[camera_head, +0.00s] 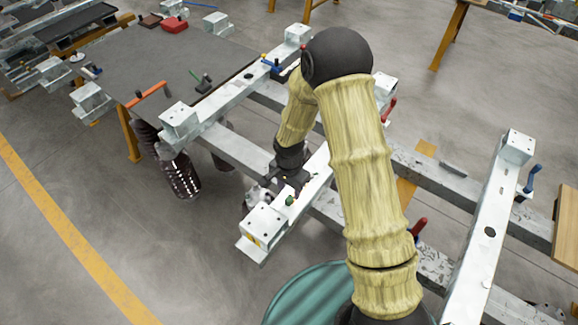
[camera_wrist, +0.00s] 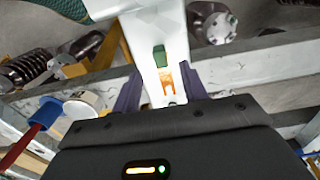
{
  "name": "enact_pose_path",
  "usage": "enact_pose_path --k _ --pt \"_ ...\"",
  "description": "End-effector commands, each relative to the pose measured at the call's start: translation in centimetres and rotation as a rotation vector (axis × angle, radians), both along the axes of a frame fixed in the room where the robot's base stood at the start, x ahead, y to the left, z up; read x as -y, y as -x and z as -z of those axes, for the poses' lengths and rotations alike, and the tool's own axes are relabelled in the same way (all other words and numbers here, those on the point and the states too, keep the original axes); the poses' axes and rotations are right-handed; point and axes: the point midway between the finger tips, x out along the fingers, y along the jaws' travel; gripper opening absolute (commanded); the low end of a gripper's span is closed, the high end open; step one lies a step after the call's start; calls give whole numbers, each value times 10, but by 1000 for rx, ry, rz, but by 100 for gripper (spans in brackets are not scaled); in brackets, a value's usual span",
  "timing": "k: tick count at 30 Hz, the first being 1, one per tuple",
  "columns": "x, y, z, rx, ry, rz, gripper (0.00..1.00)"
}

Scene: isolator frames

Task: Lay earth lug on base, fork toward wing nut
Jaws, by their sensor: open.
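An orange, copper-like piece, apparently the earth lug (camera_wrist: 167,75), lies on a pale beam (camera_wrist: 175,40) in the wrist view. Its slotted, fork-like end seems to face my gripper's body. A green block (camera_wrist: 159,56), possibly the wing nut, stands on the beam beside the lug's far end. My gripper (camera_wrist: 159,78) is open, with one finger on each side of the beam and the lug between them, not clamped. In the head view my gripper (camera_head: 291,182) is low at the near end of the beam, and a green piece (camera_head: 290,200) shows beside it; the lug cannot be made out there.
A white end block (camera_head: 263,225) stands at the beam's near end. Grey rails (camera_head: 435,172) cross the frame. A red handle (camera_wrist: 24,142) and a pale round part (camera_wrist: 84,104) lie left of my gripper. A dark-topped table (camera_head: 150,60) is at left; open floor lies in front of it.

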Motion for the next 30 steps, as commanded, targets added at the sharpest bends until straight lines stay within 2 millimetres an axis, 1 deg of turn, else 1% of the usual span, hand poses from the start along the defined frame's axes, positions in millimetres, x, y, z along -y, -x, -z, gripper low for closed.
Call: enact_pose_path --k 1,12,18,22,30 --pt "0 -1 -10 5 -1 1 43" --pt "0 -1 -76 5 -1 0 43" --pt "0 -1 -107 3 0 1 43" --pt "0 0 -115 0 0 -1 43" --pt "0 0 -116 0 0 -1 43"
